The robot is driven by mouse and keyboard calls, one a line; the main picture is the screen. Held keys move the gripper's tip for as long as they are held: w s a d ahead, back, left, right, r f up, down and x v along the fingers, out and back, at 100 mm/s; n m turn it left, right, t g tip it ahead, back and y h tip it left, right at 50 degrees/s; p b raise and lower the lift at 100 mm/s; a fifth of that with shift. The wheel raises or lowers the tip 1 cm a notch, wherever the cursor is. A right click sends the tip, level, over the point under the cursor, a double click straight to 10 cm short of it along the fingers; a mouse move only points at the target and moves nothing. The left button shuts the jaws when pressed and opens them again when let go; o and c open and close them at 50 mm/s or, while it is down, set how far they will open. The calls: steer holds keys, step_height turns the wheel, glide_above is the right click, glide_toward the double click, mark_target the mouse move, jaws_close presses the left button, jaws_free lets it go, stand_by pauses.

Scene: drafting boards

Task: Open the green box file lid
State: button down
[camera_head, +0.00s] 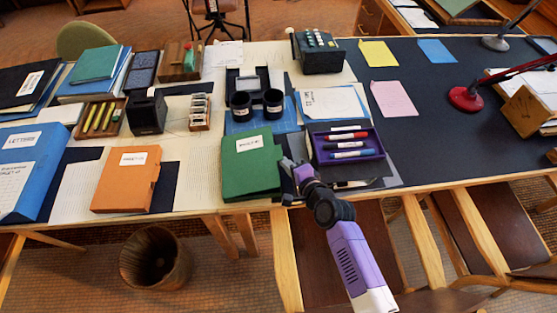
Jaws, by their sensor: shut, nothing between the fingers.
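The green box file (248,172) lies flat near the front edge of the table, with a white label on its top. Its lid looks closed. My gripper (286,170) is at the right side of the green box file, close to its right edge. I cannot tell whether it touches the file. The fingers are small in view and look shut with nothing held. My purple arm comes up from the lower right and hides a little of the table's front edge.
A purple tray (377,156) with several markers stands just right of my gripper. An orange box file (124,183) lies to the left. Black cups (241,105) stand behind the green file. A wastebasket (155,258) and wooden chairs (335,250) are in front of the table.

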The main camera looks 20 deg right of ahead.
steer(key=shift+r, duration=0.2)
steer(key=shift+a+r+p, duration=0.15)
steer(key=shift+r+p, duration=0.6)
steer(key=shift+p, duration=0.2)
steer(key=shift+a+r+p, duration=0.15)
steer(key=shift+r+p, duration=0.6)
steer(key=shift+p, duration=0.2)
steer(key=shift+w+a+r+p, duration=0.1)
steer(key=shift+a+r+p, duration=0.2)
steer(key=shift+r+p, duration=0.6)
steer(key=shift+w+a+r+p, duration=0.1)
steer(key=shift+a+r+p, duration=0.2)
steer(key=shift+r+p, duration=0.55)
steer(key=shift+f, duration=0.2)
steer(key=shift+w+a+r+p, duration=0.1)
steer(key=shift+a+r+p, duration=0.35)
steer(key=shift+r, duration=0.25)
steer(key=shift+a+r+p, duration=0.35)
steer(key=shift+r+p, duration=0.05)
steer(key=shift+r, duration=0.25)
steer(key=shift+r, duration=0.1)
